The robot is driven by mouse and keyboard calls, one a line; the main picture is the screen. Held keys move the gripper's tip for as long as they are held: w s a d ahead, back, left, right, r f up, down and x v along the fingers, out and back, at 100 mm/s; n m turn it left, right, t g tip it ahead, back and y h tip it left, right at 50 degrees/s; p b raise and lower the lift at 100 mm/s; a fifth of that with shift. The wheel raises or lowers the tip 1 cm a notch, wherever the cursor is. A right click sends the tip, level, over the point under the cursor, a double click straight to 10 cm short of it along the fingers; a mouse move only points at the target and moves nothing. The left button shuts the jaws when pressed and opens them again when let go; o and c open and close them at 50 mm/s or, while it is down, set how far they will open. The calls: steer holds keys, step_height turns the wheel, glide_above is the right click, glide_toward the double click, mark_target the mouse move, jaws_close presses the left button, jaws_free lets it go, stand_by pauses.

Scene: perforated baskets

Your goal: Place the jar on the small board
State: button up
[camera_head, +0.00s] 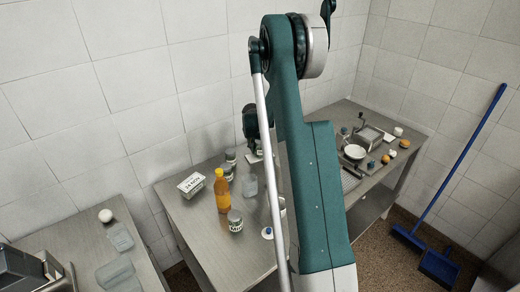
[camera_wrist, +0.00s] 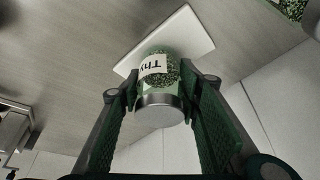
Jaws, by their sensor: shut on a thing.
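In the wrist view, a glass jar (camera_wrist: 158,72) of green herbs has a metal lid and a white label reading "Thy". My gripper (camera_wrist: 157,98) is shut on it, one finger on each side. The jar's far end overlaps the small white board (camera_wrist: 190,32), which lies on the grey metal table; I cannot tell whether they touch. In the head view, my gripper (camera_head: 251,122) is over the table's back part, partly hidden by my arm. A bit of the white board (camera_head: 254,157) shows below it. The held jar is not clear there.
An orange bottle (camera_head: 222,190), a white labelled tub (camera_head: 192,185) and a jar (camera_head: 235,220) stand left of my arm on the table. Other jars (camera_head: 229,172) stand close to the gripper. A white bowl (camera_head: 356,153) and small items are at right.

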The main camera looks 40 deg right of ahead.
steer(key=shift+f, duration=0.1)
steer(key=o, duration=1)
steer(key=shift+v, duration=6.1)
steer(key=shift+a, duration=0.15)
